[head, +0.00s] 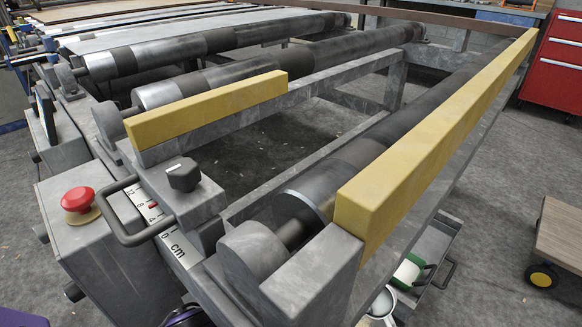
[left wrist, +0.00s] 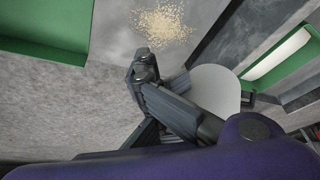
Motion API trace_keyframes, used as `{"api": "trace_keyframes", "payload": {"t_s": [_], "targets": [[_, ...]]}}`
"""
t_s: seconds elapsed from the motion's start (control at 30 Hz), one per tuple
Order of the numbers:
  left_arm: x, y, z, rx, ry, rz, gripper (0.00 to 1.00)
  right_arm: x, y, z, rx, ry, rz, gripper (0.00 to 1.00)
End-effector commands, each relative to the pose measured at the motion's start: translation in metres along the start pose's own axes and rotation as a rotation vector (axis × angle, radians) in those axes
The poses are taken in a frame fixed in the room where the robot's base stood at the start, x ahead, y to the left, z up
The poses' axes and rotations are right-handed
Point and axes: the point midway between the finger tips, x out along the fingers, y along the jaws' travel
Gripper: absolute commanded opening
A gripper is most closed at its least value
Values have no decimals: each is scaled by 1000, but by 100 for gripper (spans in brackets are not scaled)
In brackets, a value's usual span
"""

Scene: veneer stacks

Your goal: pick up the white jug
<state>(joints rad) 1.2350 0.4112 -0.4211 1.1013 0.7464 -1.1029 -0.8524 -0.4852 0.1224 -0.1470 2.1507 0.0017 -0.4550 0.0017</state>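A small white rounded vessel, which looks like the white jug (head: 381,304), shows at the bottom of the head view. It is below the machine's right rail, and the frame edge cuts it off. In the left wrist view a pale rounded shape (left wrist: 216,88) is partly hidden behind my left gripper (left wrist: 146,68); I cannot tell if it is the jug. The dark fingers are seen edge-on, so their opening is unclear. My right gripper is in neither view.
A large roller machine with yellow bars (head: 400,165) fills the middle. A green and white item (head: 407,272) is beside the vessel. A wheeled wooden cart (head: 560,235) and a red cabinet (head: 555,65) stand at right. Tan crumbs (left wrist: 163,25) lie scattered ahead of the gripper.

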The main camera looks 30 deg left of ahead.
Motion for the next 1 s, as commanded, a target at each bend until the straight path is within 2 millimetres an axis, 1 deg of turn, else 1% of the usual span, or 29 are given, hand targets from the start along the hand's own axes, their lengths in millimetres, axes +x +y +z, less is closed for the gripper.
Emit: {"api": "trace_keyframes", "payload": {"t_s": [0.03, 0.2, 0.6, 1.0], "targets": [[-12, -2, -5, 4, 5, -8, 0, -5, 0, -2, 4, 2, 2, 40], [-30, 6, -2, 4, 5, -7, 0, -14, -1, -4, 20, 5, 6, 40], [-59, 33, 22, 4, 3, -6, 0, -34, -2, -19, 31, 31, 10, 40], [-79, 52, 39, 3, 3, -5, 0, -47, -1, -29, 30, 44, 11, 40]]}}
